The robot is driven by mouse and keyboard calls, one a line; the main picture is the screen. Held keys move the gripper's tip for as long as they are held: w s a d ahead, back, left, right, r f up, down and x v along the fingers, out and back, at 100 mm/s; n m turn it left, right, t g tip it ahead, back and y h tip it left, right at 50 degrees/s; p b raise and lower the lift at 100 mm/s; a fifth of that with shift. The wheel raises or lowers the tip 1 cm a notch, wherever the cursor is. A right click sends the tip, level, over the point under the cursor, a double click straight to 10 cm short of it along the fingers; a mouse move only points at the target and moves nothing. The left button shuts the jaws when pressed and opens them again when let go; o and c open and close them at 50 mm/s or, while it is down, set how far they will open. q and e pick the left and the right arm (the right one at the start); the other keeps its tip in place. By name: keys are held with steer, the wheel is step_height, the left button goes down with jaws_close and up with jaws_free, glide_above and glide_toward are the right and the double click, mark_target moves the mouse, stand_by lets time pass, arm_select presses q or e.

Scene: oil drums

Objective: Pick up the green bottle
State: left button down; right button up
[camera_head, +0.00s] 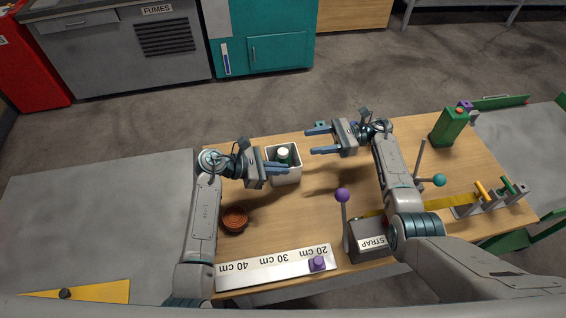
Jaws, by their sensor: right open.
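A green bottle (291,158) with a white cap stands in a small white open-topped box (287,179) near the middle of the table. My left gripper (287,169) is at the box, its blue fingers seen nearly edge-on across the box's front left part. Its jaw gap is hard to make out, and so is any contact with the bottle; the bottle's lower part is hidden by the box. My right gripper (308,141) is open and empty, to the right of the box and a little farther back, with its fingers pointing left.
A green canister (449,127) stands at the back right. A lever with a purple knob (342,195) rises beside a grey STRAP box (368,243). A teal-knobbed lever (439,180) stands right.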

mark_target(283, 162)
steer(key=shift+s+a+f, duration=0.25)
steer(key=shift+a+f, duration=0.2)
steer(key=shift+a, duration=0.8)
steer(key=shift+s+a+f, duration=0.25)
steer(key=shift+a+f, duration=0.15)
steer(key=shift+a, duration=0.8)
steer(key=shift+s+a+f, duration=0.25)
steer(key=shift+a+f, duration=0.2)
steer(key=shift+a, duration=0.8)
jaws_close()
